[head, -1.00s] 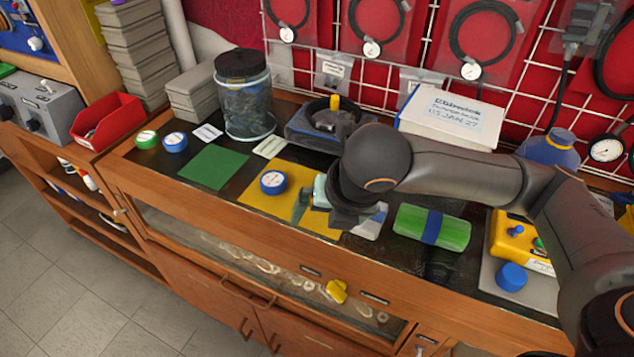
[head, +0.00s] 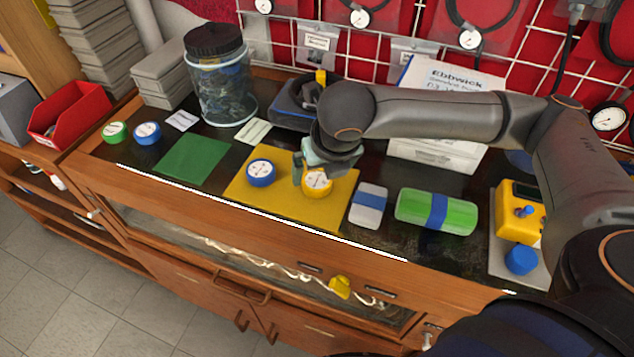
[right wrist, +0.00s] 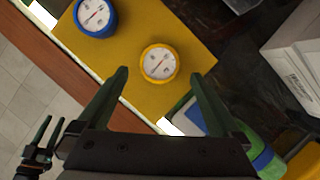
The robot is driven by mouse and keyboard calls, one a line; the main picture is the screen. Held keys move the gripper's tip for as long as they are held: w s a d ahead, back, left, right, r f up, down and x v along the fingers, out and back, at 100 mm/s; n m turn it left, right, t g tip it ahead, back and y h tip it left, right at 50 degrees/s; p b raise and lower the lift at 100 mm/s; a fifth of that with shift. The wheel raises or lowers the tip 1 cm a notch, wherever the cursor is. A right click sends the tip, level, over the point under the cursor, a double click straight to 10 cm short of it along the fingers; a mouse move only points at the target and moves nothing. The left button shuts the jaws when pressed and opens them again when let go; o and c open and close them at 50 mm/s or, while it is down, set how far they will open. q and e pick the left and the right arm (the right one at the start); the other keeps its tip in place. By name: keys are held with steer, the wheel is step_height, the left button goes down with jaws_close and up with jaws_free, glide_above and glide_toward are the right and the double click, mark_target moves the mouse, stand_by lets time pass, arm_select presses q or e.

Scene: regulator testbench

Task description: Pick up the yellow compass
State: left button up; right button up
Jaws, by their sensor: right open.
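The yellow compass (head: 318,182), round with a white dial, lies on the yellow mat (head: 336,211), near its right side. My right gripper (head: 314,168) is at the compass, partly covering its far side in the head view. In the right wrist view, the compass (right wrist: 159,63) shows face up between and just beyond the two spread fingertips (right wrist: 160,75). The right gripper is open and empty; I cannot tell its exact height above the mat.
A blue compass (head: 261,172) lies on the same mat, left of the yellow one. A white-and-blue bundle (head: 369,205) and a green roll with a blue band (head: 436,211) lie to the right. A white box (head: 440,150) stands behind. The green mat (head: 192,158) is bare.

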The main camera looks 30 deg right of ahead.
mark_target(318, 180)
steer(key=x, duration=0.4)
steer(key=shift+f+b, duration=0.2)
steer(key=shift+b, duration=0.1)
steer(key=shift+c, duration=0.2)
steer(key=shift+r, duration=0.1)
steer(key=c, duration=1.3)
steer(key=shift+w, duration=0.1)
